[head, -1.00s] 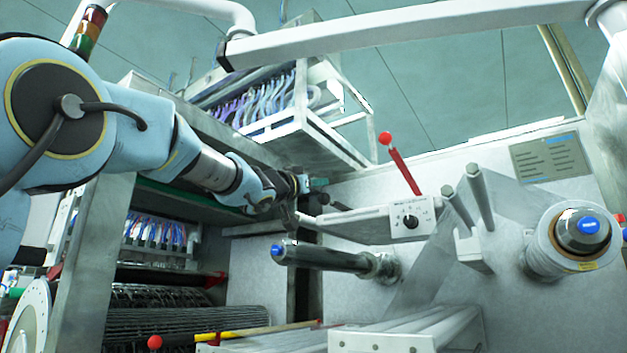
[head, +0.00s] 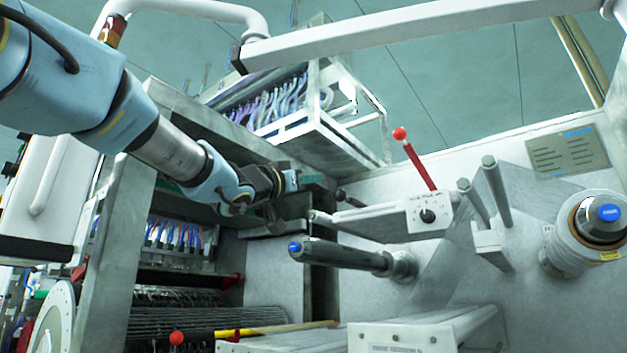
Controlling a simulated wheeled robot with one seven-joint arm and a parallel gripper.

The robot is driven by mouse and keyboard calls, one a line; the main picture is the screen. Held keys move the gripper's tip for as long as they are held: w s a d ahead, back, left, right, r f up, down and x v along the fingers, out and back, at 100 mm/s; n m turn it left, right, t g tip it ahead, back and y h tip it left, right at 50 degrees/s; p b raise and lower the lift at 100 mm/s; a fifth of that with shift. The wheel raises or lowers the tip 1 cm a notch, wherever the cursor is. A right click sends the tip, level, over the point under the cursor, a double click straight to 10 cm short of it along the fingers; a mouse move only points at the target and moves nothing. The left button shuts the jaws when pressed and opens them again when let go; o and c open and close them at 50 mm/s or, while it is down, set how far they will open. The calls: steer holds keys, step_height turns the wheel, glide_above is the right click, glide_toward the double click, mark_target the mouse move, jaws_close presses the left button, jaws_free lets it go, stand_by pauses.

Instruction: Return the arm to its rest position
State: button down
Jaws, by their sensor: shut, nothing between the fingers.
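My arm reaches in from the upper left in the head view, with blue links and a grey tube section. My gripper (head: 272,214) is at its end, small and dark, in front of the machine's opening. It is shut and I see nothing held in it. The machine frame and a dark lever with a round knob (head: 341,195) are close by it in the picture; I cannot tell the gap in depth.
A red-knobbed lever (head: 416,160) rises from a white box with a dial (head: 427,214). A dark roller shaft (head: 336,256) sticks out below my gripper. A white overhead pipe (head: 420,32) crosses the top. A metal post (head: 118,258) stands at the left.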

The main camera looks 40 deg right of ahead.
stand_by(0.3)
steer(key=w+a+f+n+t+y, duration=0.25)
steer(key=w+a+f+y, duration=0.2)
steer(key=w+f, duration=0.35)
steer(key=w+a+f+n+t+y, duration=0.2)
steer(key=w+a+f+n+y, duration=0.3)
steer(key=f, duration=0.6)
steer(key=w+a+f+n+t+y, duration=0.2)
steer(key=w+a+f+t+y, duration=0.1)
steer(key=w+a+f, duration=0.45)
steer(key=a+f+n+g+y, duration=0.1)
steer(key=a+f+n+y, duration=0.15)
steer(key=a+f, duration=0.6)
steer(key=a+f+n+g+y, duration=0.1)
steer(key=a+f+g+y, duration=0.15)
steer(key=a+f, duration=0.6)
steer(key=s+a+f+n+g+y, duration=0.2)
steer(key=s+a+f+g, duration=0.2)
steer(key=s+a+f, duration=0.45)
steer(key=s+a+f+n+g+y, duration=0.1)
steer(key=s+a+f+g+y, duration=0.3)
steer(key=s+f, duration=0.65)
step_height(320, 180, up, 13)
steer(key=t+h+p, duration=0.1)
steer(key=p, duration=1.3)
steer(key=shift+w+a+h, duration=0.35)
steer(key=shift+w+a, duration=0.05)
steer(key=shift+a, duration=0.05)
